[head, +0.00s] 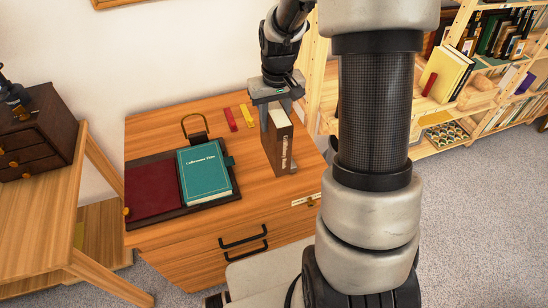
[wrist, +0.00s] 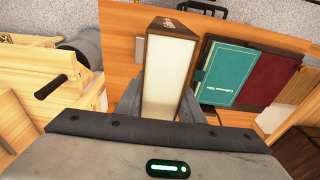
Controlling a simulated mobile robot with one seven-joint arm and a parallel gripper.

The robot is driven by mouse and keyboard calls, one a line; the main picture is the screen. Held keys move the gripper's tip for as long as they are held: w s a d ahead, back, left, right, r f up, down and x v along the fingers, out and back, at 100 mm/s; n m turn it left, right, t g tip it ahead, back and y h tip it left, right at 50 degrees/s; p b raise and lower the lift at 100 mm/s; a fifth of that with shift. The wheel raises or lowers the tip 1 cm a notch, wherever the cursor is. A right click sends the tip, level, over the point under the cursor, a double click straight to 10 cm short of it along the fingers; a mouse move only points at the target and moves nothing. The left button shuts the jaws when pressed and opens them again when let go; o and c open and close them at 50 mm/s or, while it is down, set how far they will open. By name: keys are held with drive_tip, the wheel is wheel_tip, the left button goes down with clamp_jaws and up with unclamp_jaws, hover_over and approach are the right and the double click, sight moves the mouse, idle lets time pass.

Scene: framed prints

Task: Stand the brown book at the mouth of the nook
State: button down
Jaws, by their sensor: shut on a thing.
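The brown book (head: 279,150) is upright at the right part of the wooden desk top (head: 240,155), with its titled brown side facing the head camera. My gripper (head: 281,114) is above it, its fingers closed on either side of the book's upper part. I cannot tell whether its lower edge touches the desk. In the wrist view the brown book (wrist: 165,85) shows its pale page edges between my gripper's fingers (wrist: 163,100). No nook can be clearly made out; my arm hides part of the area right of the desk.
A teal book (head: 205,170) lies on a dark mat with a maroon panel (head: 152,190). A black stand with a brass loop (head: 196,130), a red strip (head: 230,120) and a yellow strip (head: 246,116) lie behind. A bookshelf (head: 455,125) stands right; a small drawer chest (head: 40,135) stands left.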

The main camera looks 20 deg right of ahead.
drive_tip(key=f, duration=1)
drive_tip(key=shift+w+d+b, duration=0.2)
drive_tip(key=shift+d+b, duration=0.05)
drive_tip(key=shift+b, duration=0.15)
drive_tip(key=shift+f, duration=0.15)
drive_tip(key=c, duration=1.6)
unclamp_jaws()
drive_tip(key=shift+f, duration=0.1)
drive_tip(key=o, duration=0.4)
